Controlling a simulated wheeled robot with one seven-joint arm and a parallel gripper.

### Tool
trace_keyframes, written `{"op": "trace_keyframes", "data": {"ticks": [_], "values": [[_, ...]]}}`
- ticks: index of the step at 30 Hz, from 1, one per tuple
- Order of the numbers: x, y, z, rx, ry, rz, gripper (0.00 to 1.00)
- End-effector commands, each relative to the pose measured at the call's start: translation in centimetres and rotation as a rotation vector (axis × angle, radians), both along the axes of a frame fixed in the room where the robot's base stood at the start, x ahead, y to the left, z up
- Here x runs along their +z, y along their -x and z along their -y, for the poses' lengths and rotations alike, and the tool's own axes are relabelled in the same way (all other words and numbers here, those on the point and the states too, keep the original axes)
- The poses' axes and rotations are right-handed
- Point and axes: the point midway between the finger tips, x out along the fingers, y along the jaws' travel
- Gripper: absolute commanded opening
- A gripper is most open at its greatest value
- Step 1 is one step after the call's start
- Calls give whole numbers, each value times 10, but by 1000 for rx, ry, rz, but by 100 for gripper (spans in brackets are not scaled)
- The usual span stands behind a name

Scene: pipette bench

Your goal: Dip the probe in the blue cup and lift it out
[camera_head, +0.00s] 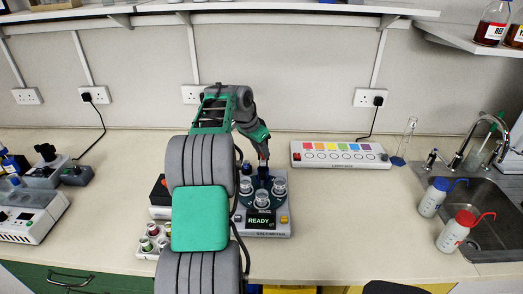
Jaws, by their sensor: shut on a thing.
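My gripper (263,158) points down over the back of the grey meter (275,229) on the bench. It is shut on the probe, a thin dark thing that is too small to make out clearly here. A dark blue shape, seemingly the blue cup (263,182), stands among the clear cups on the meter, right below my gripper. I cannot tell whether the probe tip is inside the cup or above it. The meter's display (260,220) reads "READY".
Clear cups (279,186) stand close around the blue one. My arm hides the meter's left side. A white rack of vials (150,240) is at left, a panel with colored squares (340,154) at right.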

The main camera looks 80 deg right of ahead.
Motion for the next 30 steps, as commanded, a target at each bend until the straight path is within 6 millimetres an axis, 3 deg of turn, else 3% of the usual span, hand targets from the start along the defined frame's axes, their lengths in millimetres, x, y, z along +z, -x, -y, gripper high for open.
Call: {"op": "trace_keyframes", "data": {"ticks": [6,9,17,18,21,30], "values": [[46,-1,1,0,4,1,0],[58,-1,0,1,2,1,0],[58,-1,1,1,7,2,0],[58,-1,1,0,8,3,24],[58,-1,1,0,8,3,33],[59,-1,0,0,4,1,33]]}}
